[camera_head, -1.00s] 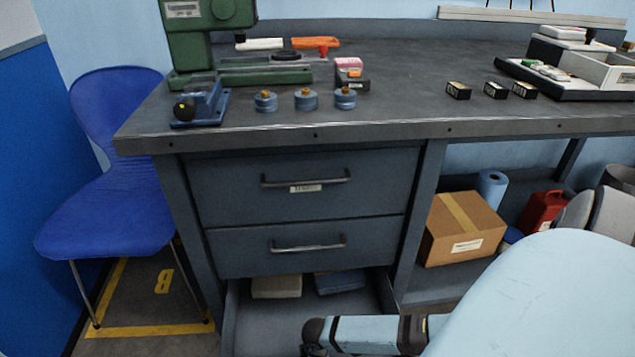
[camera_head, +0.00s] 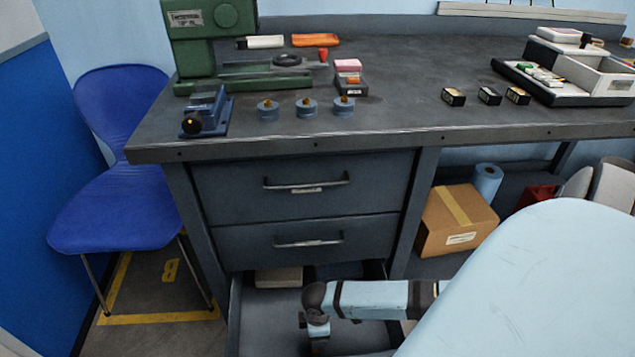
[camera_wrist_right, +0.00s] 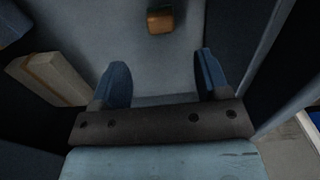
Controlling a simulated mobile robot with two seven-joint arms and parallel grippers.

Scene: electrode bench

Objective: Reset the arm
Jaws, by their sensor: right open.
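My right arm (camera_head: 375,298) reaches in from the right, light blue with dark bands, over the pulled-out bottom drawer (camera_head: 262,315). Its wrist points down at the drawer's front part. In the right wrist view my right gripper (camera_wrist_right: 162,68) is open, with two blue fingers wide apart and nothing between them. A small orange-brown block (camera_wrist_right: 160,19) lies on the drawer floor beyond the fingertips, apart from them. My left gripper is not in view.
The drawer also holds a beige block (camera_head: 279,277), seen left of the fingers in the wrist view (camera_wrist_right: 50,78). Above are two shut drawers with handles (camera_head: 309,241) and the bench top (camera_head: 400,110). A cardboard box (camera_head: 457,220) sits on the lower shelf. A blue chair (camera_head: 125,205) stands left.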

